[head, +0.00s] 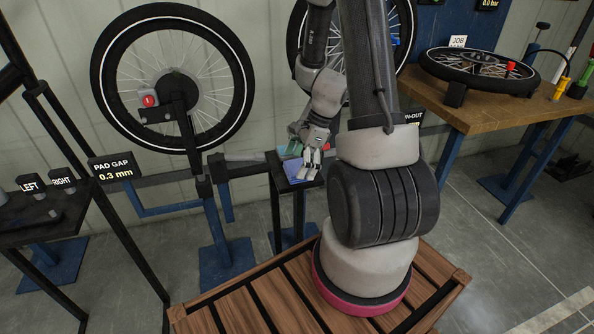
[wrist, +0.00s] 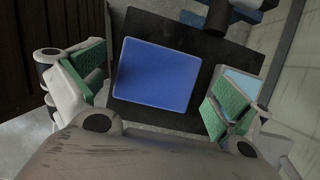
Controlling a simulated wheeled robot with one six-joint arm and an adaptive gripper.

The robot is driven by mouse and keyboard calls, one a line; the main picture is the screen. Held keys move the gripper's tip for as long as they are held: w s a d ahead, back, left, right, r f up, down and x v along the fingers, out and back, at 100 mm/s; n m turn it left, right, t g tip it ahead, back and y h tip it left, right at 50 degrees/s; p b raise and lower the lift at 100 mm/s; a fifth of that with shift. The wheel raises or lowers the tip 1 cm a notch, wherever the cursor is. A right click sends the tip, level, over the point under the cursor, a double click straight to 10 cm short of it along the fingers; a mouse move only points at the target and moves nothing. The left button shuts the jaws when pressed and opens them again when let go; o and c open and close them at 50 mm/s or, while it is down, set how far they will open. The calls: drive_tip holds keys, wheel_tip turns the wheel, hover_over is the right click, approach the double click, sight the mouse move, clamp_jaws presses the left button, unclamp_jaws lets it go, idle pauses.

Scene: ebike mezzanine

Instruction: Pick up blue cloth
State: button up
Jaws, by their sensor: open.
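The blue cloth (wrist: 157,72) lies flat, a rounded square, on a small dark stand top (wrist: 185,33) in the wrist view. It also shows in the head view (head: 298,172), partly hidden by my gripper (head: 308,160). My gripper is open and empty above the stand. In the wrist view the green finger pads of my gripper (wrist: 158,90) are wide apart, one on each side of the cloth. The gap in height between fingertips and cloth is hard to tell.
A pale blue piece (wrist: 242,83) lies right of the cloth, partly behind a finger. A wheel on a stand (head: 173,90) is left of the small stand. A wooden workbench (head: 450,110) holding a flat wheel (head: 480,68) is at right.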

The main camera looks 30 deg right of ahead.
drive_tip(key=c, duration=1)
